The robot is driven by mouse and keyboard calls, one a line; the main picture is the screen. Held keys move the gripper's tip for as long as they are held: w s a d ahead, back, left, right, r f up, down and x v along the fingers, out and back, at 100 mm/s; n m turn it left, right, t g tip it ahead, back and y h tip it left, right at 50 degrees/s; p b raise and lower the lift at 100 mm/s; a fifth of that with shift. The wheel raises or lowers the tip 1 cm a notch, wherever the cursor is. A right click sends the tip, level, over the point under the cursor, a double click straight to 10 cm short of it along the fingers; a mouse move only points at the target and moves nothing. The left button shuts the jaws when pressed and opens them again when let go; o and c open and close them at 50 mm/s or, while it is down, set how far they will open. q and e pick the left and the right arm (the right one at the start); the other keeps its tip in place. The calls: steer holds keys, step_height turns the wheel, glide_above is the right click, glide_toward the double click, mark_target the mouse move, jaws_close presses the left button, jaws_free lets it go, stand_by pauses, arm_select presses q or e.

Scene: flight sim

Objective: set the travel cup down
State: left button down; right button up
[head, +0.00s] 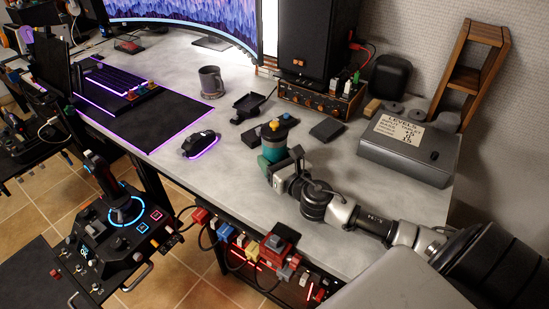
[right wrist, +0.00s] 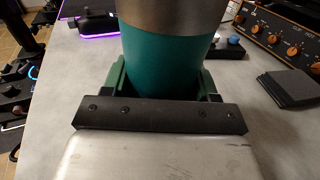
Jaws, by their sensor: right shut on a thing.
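The travel cup (head: 271,153) has a teal body and stands upright over the front middle of the desk. In the right wrist view the cup (right wrist: 165,62) fills the top centre, with a brushed-metal band above the teal part. My right gripper (head: 274,167) is shut on the cup, its green fingers (right wrist: 118,76) on both sides of the body. The cup's base is hidden by the gripper, so I cannot tell whether it touches the desk. My left gripper is not in view.
A grey mug (head: 210,82), a black mouse (head: 200,143) and a phone-like stand (head: 248,106) lie to the left and behind. A dark flat stack (head: 326,129) and a grey box (head: 408,150) are to the right. Bare desk (head: 235,180) lies left of the cup.

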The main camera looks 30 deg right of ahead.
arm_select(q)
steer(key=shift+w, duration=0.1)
arm_select(e)
steer(key=o, duration=1.2)
steer(key=shift+s, duration=0.1)
steer(key=s, duration=0.5)
steer(key=s+b, duration=0.1)
steer(key=s, duration=0.4)
steer(key=shift+s, duration=0.4)
steer(key=shift+s+r, duration=0.1)
steer(key=shift+s, duration=0.4)
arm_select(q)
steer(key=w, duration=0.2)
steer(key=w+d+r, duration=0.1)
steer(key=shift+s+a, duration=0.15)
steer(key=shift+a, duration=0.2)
